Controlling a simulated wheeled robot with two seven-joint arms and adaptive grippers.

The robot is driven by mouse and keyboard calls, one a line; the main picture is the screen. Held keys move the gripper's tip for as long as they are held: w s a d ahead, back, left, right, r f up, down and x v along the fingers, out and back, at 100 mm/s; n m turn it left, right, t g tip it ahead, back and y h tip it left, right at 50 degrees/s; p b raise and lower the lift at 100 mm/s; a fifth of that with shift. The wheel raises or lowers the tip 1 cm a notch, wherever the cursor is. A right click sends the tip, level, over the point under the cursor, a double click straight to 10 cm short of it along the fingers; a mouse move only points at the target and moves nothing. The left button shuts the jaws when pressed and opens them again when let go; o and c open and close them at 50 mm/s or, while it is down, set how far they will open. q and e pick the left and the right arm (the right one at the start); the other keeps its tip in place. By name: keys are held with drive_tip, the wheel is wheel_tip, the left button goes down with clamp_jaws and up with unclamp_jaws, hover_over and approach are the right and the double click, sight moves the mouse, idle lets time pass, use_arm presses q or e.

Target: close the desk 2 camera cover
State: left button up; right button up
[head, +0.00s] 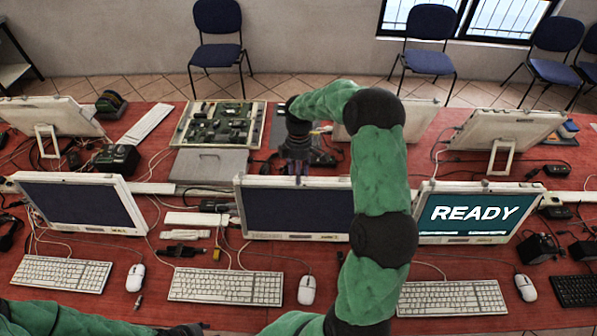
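The middle monitor (297,212) stands on the red table with a dark screen. No desk number is readable on it. My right arm reaches up past its right side and bends over. My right gripper (298,172) points down at the middle of this monitor's top edge, touching or just above it. Its fingers are small and dark here, so I cannot tell whether they are open. The camera cover is too small or hidden behind the fingers to make out. My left arm shows only along the bottom left edge, and its gripper is out of view.
A left monitor (82,204) is dark; a right monitor (474,213) shows READY. Keyboards (225,286) and mice (307,289) lie in front. Behind are a circuit board tray (258,125), a grey panel (209,164) and many loose cables. Further monitors face away at the back.

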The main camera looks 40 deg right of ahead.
clamp_jaws()
drive_tip(key=shift+s+d, duration=0.8)
drive_tip(key=shift+d, duration=0.2)
drive_tip(key=shift+o, duration=0.7)
unclamp_jaws()
drive_tip(key=shift+o, duration=0.7)
drive_tip(key=shift+s+d, duration=0.15)
